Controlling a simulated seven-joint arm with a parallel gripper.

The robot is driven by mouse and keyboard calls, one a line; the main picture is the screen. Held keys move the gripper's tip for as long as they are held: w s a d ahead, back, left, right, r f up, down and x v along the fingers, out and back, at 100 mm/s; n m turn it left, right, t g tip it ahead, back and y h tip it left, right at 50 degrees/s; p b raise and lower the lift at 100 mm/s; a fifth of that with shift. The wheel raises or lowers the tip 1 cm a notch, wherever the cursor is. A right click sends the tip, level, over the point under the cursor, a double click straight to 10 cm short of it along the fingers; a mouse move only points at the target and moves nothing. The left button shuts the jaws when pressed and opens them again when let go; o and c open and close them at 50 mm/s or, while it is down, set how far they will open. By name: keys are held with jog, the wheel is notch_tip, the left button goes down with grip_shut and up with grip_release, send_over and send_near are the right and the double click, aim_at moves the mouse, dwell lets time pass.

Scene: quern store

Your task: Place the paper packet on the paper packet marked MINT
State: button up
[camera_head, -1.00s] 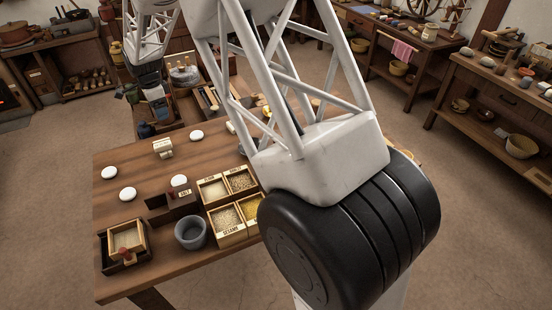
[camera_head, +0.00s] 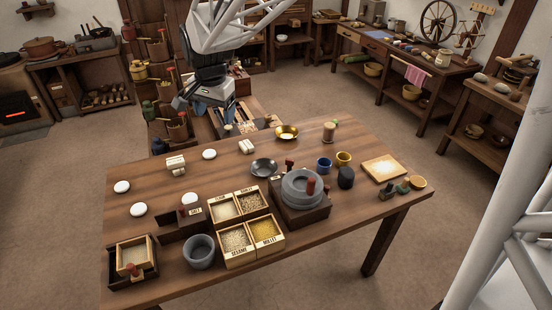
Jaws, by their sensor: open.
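A pale packet-like bundle (camera_head: 176,165) lies on the left rear part of the table, between white round pieces. I cannot read any marking on either, so I cannot tell which is marked MINT. My gripper (camera_head: 203,108) is open, beyond the table's back edge, pointing down over the low wooden stand there. It is apart from both bundles. Its fingers are small and dark, and I see nothing held between them.
The wooden table (camera_head: 330,230) holds the grain box (camera_head: 240,264), a grey mortar (camera_head: 200,251), a stone quern (camera_head: 302,187), a brass bowl (camera_head: 287,132) and a tan board (camera_head: 382,168). Several white discs (camera_head: 209,154) lie around the left bundle.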

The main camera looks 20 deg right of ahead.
jog(key=s+d+n, duration=0.3)
jog(key=s+n, duration=0.1)
jog(key=s, duration=1.1)
jog(key=s+d+n+t, duration=0.1)
jog(key=s+d+n, duration=0.2)
jog(key=s, duration=1.2)
jog(key=shift+d+f+n, duration=0.15)
jog(key=shift+d+n, duration=0.25)
jog(key=shift+n, duration=0.3)
